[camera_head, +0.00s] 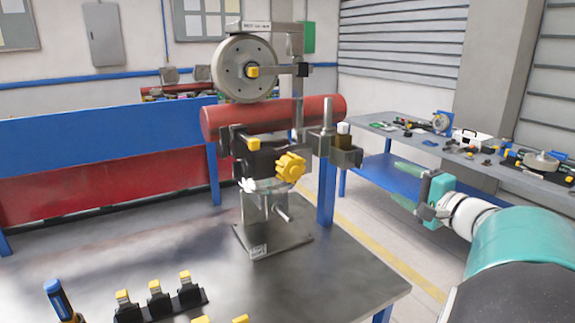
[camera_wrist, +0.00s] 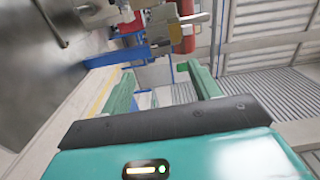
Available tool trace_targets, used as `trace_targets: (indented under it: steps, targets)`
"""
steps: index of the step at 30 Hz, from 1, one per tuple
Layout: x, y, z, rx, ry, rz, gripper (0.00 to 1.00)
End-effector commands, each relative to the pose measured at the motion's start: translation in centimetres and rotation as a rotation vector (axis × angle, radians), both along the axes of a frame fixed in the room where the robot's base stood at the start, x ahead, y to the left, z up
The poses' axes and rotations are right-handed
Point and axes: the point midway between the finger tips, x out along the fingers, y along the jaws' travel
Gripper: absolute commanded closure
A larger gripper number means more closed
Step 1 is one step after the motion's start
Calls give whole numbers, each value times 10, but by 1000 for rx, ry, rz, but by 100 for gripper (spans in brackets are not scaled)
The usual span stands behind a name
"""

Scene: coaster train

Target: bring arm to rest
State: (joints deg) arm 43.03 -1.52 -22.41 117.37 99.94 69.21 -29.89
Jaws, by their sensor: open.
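My gripper (camera_head: 405,185) is at the right in the head view, on the end of my teal and white arm. It is beyond the right edge of the grey work table (camera_head: 345,285). In the wrist view my gripper (camera_wrist: 160,69) shows two green fingers spread wide apart. Nothing is held between them; floor and a blue frame show through the gap. The fixture on the table, with a grey wheel (camera_head: 242,68), a red cylinder (camera_head: 225,120) and a yellow knob (camera_head: 290,167), stands left of my gripper and apart from it.
Black holders with yellow tops (camera_head: 155,298) and a blue-handled tool (camera_head: 58,300) are at the table's front left. A side bench (camera_head: 385,128) with parts stands behind my gripper at the right. A blue and red barrier (camera_head: 100,160) stands behind the table.

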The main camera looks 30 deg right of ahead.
Motion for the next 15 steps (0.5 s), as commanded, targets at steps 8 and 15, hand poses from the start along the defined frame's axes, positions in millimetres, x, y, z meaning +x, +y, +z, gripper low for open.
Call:
trace_targets:
  steps: [8, 15]
  targets:
    - [11, 32, -5, -13, 49, 71, 38]
    - [25, 176, -43, -146, 310, 388, 38]
